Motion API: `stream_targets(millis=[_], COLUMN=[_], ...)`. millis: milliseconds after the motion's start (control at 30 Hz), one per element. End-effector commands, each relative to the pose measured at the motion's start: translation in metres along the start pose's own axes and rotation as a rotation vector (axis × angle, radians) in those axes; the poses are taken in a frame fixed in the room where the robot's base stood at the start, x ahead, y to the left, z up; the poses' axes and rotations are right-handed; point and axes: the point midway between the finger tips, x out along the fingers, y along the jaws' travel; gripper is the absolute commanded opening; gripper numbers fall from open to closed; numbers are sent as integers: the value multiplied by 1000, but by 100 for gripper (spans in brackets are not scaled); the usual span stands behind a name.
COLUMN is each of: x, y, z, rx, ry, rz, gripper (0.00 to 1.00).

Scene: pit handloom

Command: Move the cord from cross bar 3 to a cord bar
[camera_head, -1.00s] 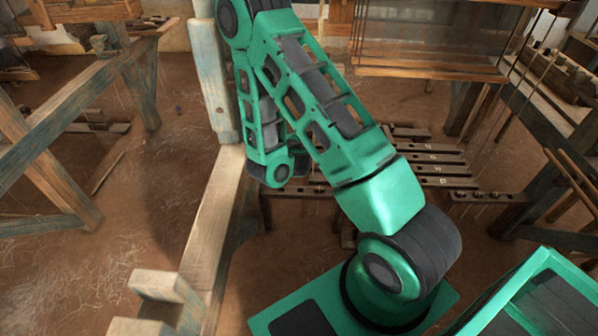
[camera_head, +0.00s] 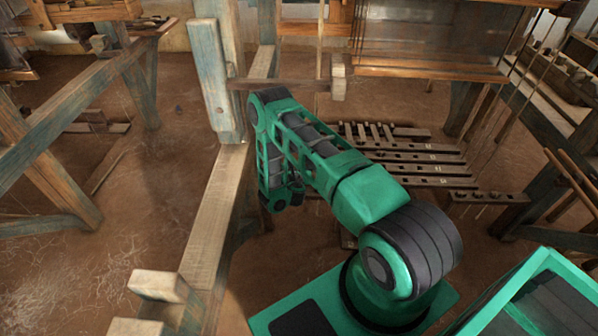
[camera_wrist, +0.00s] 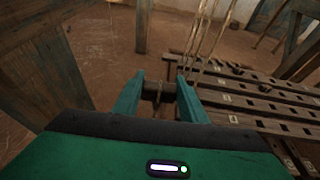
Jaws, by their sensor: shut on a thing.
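My gripper (camera_wrist: 159,86) shows in the wrist view with its two teal fingers at either side of a small dark crosswise piece (camera_wrist: 158,92). I take this piece to be the end of the cord; it is small and dim, and the fingers are shut on it. Several dark wooden bars with holes and pale number marks (camera_wrist: 270,103) lie just right of the gripper. They also show in the head view (camera_head: 425,158). The numbers are too small to read surely, so I cannot tell which is cross bar 3.
Several pale cords (camera_wrist: 202,45) hang behind and right of the fingers in the wrist view. A blue-grey loom post (camera_head: 215,80) and a long pale beam (camera_head: 215,225) stand left of my arm. Open earth floor (camera_head: 130,245) lies farther left.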

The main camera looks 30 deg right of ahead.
Motion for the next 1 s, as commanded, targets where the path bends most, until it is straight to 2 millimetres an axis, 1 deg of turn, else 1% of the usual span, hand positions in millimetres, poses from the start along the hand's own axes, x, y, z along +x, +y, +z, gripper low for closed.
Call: stream_targets(millis=[33,100,267,467,1000], x=[6,13,20,22,33], y=[-8,-16,-25,-26,-26], z=[-12,-23,-35,-42,-72], rx=[6,12,21,24,24], ry=[1,0,1,0,0], rz=[-18,-37,-58,-61,-60], gripper=[17,17,17,17,17])
